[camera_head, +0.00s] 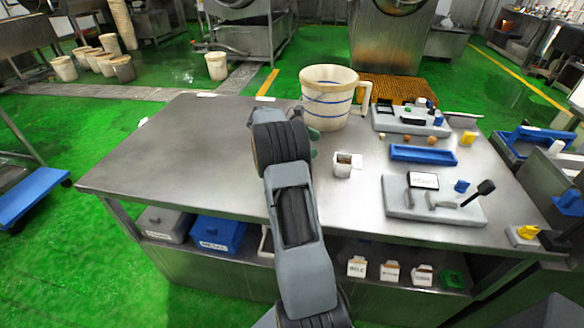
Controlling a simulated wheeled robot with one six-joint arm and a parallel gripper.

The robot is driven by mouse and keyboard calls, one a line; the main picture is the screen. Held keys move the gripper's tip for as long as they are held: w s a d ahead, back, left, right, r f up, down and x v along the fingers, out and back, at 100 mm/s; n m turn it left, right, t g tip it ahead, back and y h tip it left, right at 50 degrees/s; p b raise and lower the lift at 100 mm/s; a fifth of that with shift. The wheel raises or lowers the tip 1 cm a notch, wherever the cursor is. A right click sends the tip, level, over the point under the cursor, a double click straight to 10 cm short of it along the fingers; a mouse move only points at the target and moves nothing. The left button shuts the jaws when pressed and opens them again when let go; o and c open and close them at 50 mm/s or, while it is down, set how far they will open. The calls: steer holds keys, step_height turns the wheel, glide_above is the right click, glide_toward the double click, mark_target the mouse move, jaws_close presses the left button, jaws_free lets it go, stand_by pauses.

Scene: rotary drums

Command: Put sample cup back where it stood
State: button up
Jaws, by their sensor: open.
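A small white square-sided cup (343,165), which looks like the sample cup, stands upright on the steel table (190,160). Its open top shows something brownish inside. My gripper (312,140) is mostly hidden behind my own wrist, with only small green and dark parts showing at the wrist's right edge. It is open, to the left of the small cup and apart from it in the picture. I see nothing held in it. A large white pitcher (328,98) with blue bands and a handle stands just behind.
To the right are a blue tray (423,154), a grey panel (400,203) with a black lever (478,193), and another grey panel (400,122) with small items. The table's left half is clear.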

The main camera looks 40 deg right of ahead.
steer(key=s+a+r+m+t+y, duration=0.1)
steer(key=a+r+m+t+y, duration=0.2)
steer(key=a+t, duration=1.1)
steer(key=s+a+f+m+y, duration=0.1)
steer(key=s+a, duration=0.3)
steer(key=a, duration=0.7)
steer(key=s+a+f+m+y, duration=0.2)
steer(key=s+a+m+y, duration=0.1)
steer(key=a, duration=0.9)
steer(key=shift+s+a+y, duration=0.15)
steer(key=shift+s+y, duration=0.45)
steer(key=shift+s, duration=0.15)
steer(key=shift+f, duration=0.15)
